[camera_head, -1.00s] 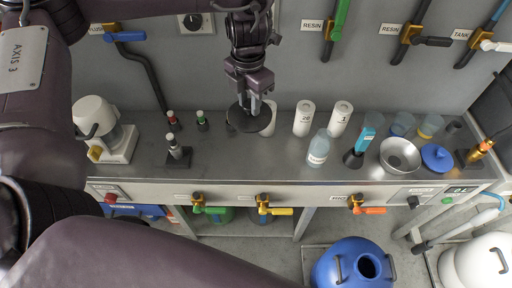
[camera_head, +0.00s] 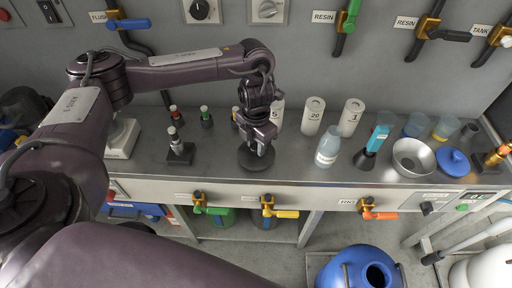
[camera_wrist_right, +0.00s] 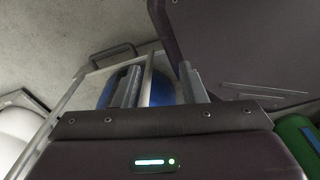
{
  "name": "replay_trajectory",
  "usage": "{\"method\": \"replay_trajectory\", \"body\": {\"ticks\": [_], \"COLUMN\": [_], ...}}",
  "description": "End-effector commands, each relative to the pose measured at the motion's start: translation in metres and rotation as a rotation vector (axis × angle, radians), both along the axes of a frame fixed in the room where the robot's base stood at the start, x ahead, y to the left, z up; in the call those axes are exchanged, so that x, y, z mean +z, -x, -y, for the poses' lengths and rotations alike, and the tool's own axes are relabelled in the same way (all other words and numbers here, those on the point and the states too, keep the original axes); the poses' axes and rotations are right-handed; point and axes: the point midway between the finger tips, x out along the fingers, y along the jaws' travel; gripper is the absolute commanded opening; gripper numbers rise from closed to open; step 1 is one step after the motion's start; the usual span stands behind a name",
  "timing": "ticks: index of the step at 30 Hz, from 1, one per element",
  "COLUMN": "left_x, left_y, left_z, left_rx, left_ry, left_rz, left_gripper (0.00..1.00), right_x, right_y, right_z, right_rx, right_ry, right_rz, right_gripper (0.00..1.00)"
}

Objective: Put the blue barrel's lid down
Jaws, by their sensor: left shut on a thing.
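The blue barrel (camera_head: 362,270) stands on the floor at the lower right of the head view, with a dark round opening in its top. My left gripper (camera_head: 258,147) is shut on a dark round lid (camera_head: 250,161), held flat at the steel bench's surface, left of the white bottles. I cannot tell whether the lid touches the bench. In the right wrist view my right gripper (camera_wrist_right: 160,88) has its two fingers apart with nothing held between them. A blue rounded surface (camera_wrist_right: 162,88) shows beyond the fingers, partly hidden.
On the bench (camera_head: 215,172), small capped vials (camera_head: 176,142) stand left of the lid. Valve handles (camera_head: 281,213) line the front edge.

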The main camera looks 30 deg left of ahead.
Motion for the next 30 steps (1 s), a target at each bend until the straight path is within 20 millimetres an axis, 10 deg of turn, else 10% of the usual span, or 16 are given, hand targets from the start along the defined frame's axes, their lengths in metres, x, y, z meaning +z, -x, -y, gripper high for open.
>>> {"method": "replay_trajectory", "body": {"ticks": [14, 15, 19, 30], "left_x": [-0.0138, -0.0132, -0.0126, -0.0062], "left_y": [-0.0002, -0.0003, -0.0003, -0.0005], "left_z": [-0.0003, -0.0002, -0.0002, -0.0003], "left_rx": [0.001, 0.001, 0.001, 0.001], "left_ry": [0.000, 0.000, 0.000, 0.001], "left_rz": [0.000, 0.001, 0.001, 0.002], "left_gripper": [0.07, 0.32, 0.49, 0.51], "right_x": [-0.0066, -0.0060, -0.0055, -0.0010], "right_y": [0.0000, 0.0000, 0.0000, 0.0002], "right_z": [-0.0002, -0.0002, -0.0002, -0.0003], "right_rx": [0.000, 0.000, 0.000, 0.000], "right_ry": [0.000, 0.000, 0.000, 0.000], "right_rz": [0.000, 0.000, 0.000, 0.000], "right_gripper": [0.38, 0.38, 0.38, 0.38]}}
